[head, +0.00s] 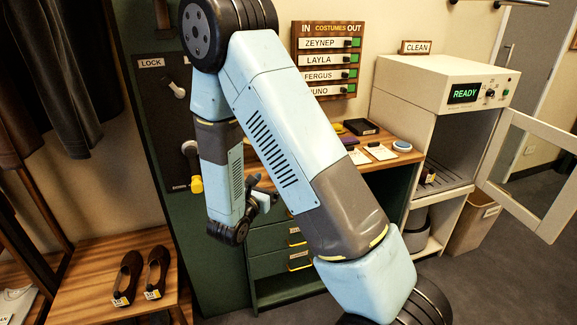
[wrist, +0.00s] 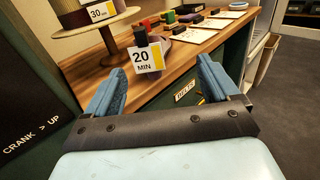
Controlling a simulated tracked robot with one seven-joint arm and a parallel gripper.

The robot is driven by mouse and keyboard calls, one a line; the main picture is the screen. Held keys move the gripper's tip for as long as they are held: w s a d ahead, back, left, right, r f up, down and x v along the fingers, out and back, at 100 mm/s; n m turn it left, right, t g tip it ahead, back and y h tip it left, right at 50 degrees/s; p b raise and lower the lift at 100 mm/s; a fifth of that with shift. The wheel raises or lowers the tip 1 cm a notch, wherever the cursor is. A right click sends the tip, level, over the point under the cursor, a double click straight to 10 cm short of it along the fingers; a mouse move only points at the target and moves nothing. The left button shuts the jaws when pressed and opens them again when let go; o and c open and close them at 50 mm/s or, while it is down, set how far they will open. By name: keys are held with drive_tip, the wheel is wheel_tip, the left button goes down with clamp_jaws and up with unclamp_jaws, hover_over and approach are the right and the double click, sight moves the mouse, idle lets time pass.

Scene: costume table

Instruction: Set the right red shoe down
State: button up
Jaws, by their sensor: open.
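A pair of dark brown-looking shoes (head: 142,273) with yellow-and-white tags stands side by side on the wooden bench at the lower left of the head view. I cannot make out a clearly red shoe. My gripper (head: 264,194) is in front of the green drawer unit, far from the bench and short of the cabinet. In the wrist view my gripper (wrist: 158,78) has its blue fingers wide apart with nothing held between them.
The wooden counter (wrist: 105,72) runs ahead, with a "20 MIN" tag (wrist: 145,58) and a round stand (wrist: 98,33) on it. The white cabinet (head: 420,88) reads READY; its door (head: 525,175) hangs open rightward. A bin (head: 470,222) stands beneath the door.

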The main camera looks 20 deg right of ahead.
drive_tip(key=shift+n+t+y, duration=0.3)
drive_tip(key=shift+n+t, duration=0.1)
drive_tip(key=shift+n, duration=0.2)
drive_tip(key=x, duration=0.8)
drive_tip(key=w+a+f+x, duration=0.1)
drive_tip(key=x, duration=0.4)
drive_tip(key=c, duration=1.3)
drive_tip(key=shift+c, duration=0.2)
